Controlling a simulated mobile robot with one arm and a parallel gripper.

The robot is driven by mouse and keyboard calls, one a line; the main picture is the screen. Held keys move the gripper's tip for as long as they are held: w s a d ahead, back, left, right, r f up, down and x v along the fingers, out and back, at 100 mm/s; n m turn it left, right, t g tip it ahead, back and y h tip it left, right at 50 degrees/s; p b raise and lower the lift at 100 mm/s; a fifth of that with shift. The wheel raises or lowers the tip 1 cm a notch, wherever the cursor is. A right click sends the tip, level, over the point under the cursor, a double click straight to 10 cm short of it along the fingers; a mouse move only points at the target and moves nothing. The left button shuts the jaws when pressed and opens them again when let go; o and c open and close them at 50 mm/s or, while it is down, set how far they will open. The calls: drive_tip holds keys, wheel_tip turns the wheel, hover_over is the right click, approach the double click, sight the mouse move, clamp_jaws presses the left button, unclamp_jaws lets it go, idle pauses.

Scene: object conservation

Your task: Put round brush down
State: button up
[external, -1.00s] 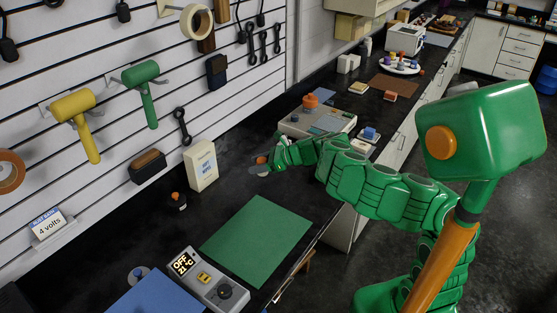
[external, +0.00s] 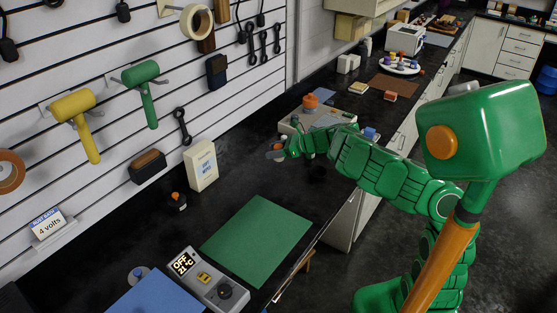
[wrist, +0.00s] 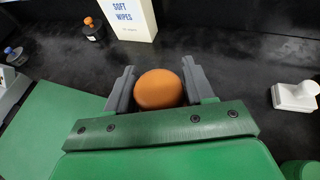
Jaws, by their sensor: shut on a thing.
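The round brush (wrist: 158,88) shows its rounded orange top in the wrist view, between the two grey fingers of my gripper (wrist: 158,90). My gripper is shut on it. In the external view my gripper (external: 279,152) is over the black counter, right of the white wipes box; a small orange and grey part of the held brush (external: 275,150) shows at its tip. The underside of the brush is hidden, and I cannot tell whether it touches the counter.
The wipes box (external: 201,166) and a small orange-capped bottle (external: 178,201) stand along the wall. A green mat (external: 257,240) lies in front, beside a grey control unit (external: 208,280). A white object (wrist: 295,97) is right in the wrist view. Dark counter (external: 235,165) lies bare left of my gripper.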

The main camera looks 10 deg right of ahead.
drive_tip(key=shift+w+a+f, duration=0.75)
drive_tip(key=shift+w+f, duration=0.5)
drive_tip(key=shift+w, duration=0.2)
drive_tip(key=shift+w+a+f, duration=0.7)
drive_tip(key=shift+w+f, duration=0.55)
drive_tip(key=shift+w, duration=0.15)
drive_tip(key=shift+w+a+f, duration=0.75)
drive_tip(key=shift+w+f, duration=0.5)
drive_tip(key=shift+w, duration=0.2)
drive_tip(key=shift+w+a+f, duration=0.15)
drive_tip(key=shift+w+f, duration=0.15)
drive_tip(key=shift+f, duration=1.6)
drive_tip(key=shift+f, duration=0.1)
drive_tip(key=o, duration=1.1)
drive_tip(key=shift+c, duration=0.2)
